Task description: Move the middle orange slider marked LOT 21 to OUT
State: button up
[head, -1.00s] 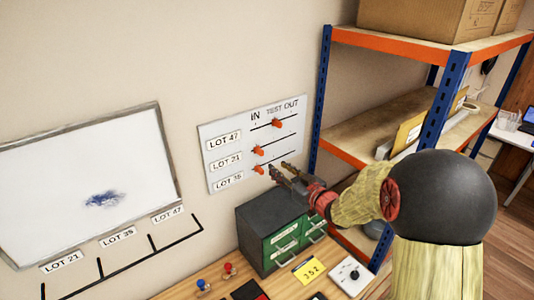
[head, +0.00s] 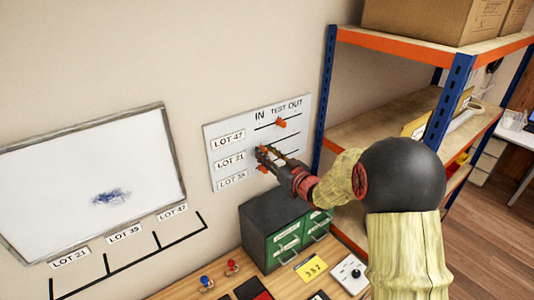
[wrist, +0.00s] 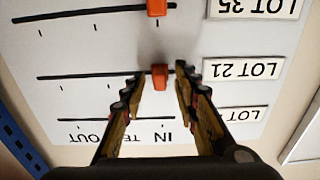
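The orange LOT 21 slider (wrist: 160,78) sits on the middle line of the white board (head: 235,122), at the IN end. The wrist view shows the board upside down, with IN at right and OUT at left. My gripper (wrist: 157,90) is open, with one finger on either side of this slider; I cannot tell whether either touches it. In the head view my gripper (head: 264,157) is at the board and largely covers the slider. The LOT 35 slider (wrist: 156,8) is also near IN. The LOT 47 slider (head: 281,124) is near TEST.
A whiteboard (head: 85,170) hangs to the left. A cabinet with green drawers (head: 287,240) stands on the bench below the board. An orange-and-blue shelf (head: 328,90) stands close to the board's right edge.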

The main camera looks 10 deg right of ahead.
jog(key=c, duration=0.8)
dwell(0.5)
